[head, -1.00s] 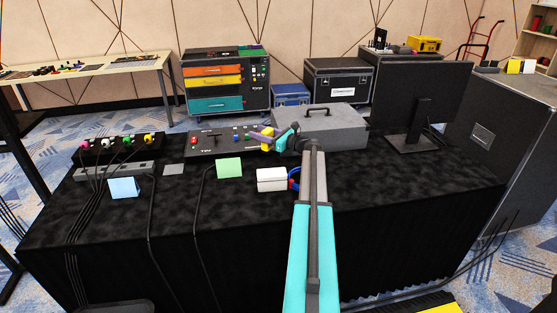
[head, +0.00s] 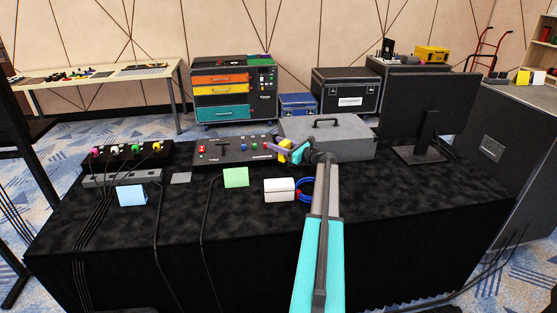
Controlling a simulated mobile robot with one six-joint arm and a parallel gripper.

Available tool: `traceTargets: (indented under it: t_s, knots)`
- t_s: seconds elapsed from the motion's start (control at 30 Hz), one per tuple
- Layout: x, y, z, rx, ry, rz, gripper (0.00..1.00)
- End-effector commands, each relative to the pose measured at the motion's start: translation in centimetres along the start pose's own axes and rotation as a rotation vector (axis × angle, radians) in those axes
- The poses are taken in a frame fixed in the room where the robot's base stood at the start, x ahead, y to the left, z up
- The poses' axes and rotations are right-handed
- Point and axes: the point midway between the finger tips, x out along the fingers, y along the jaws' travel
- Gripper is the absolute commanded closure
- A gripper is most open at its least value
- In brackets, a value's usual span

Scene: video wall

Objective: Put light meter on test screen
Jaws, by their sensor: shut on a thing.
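My gripper (head: 291,151) is at the end of my turquoise and grey arm, above the back middle of the black table, in front of a grey case. It is shut on a small yellow and purple-grey thing (head: 284,144), which I take to be the light meter. It is too small to make out the meter's face, and the turquoise gripper parts partly cover it. A black monitor (head: 430,105) stands upright at the table's right end with its back toward me. I cannot tell whether it is the test screen.
The black table (head: 190,222) holds a control panel (head: 223,157), the grey case (head: 350,139), a white box (head: 279,190) with blue cable, and blue (head: 132,195) and green (head: 236,177) notes. Black cables hang over its front. The table's front right is clear.

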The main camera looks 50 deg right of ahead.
Motion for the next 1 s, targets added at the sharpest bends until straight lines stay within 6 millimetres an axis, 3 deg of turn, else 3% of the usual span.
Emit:
traceTargets:
  t_s: [0.2,0.67,1.0]
  knots:
    - [0.0,-0.1,-2.4,0.001,-0.001,0.000,0.83]
    - [-0.1,-0.1,-3.1,0.001,-0.001,-0.001,0.83]
    - [-0.1,-0.2,-6.3,0.001,-0.001,-0.002,0.83]
